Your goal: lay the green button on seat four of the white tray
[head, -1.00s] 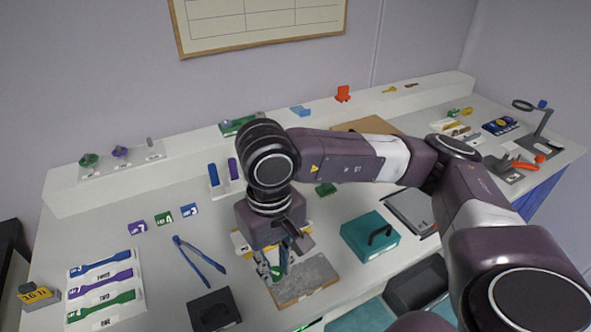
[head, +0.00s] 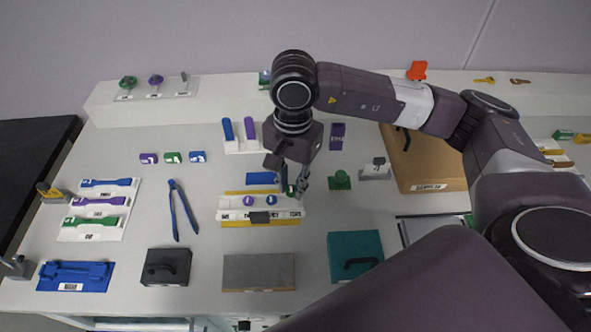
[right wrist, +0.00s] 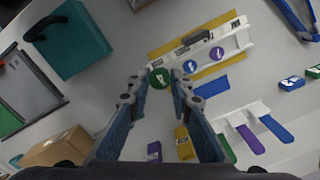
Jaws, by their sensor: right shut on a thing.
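My right gripper (head: 290,188) is shut on the green button (right wrist: 160,76), which sits between its fingertips. In the head view the green button (head: 291,190) is partly hidden by the fingers. The white tray (head: 233,213) lies on the table, and the gripper is at its right end in the head view. A purple button (head: 249,200) and a blue button (head: 271,200) sit on the tray. In the right wrist view the green button is by the tray's near-left end, beside the blue button (right wrist: 193,68). I cannot tell whether it touches the tray. My left gripper is not in view.
Yellow strips (head: 262,223) show along the tray's edges. A grey plate (head: 258,272) lies in front, with a black box (head: 167,266) and a teal box (head: 355,257) beside it. A green stamp-like piece (head: 340,180) stands right of the gripper. Blue tongs (head: 182,210) lie left.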

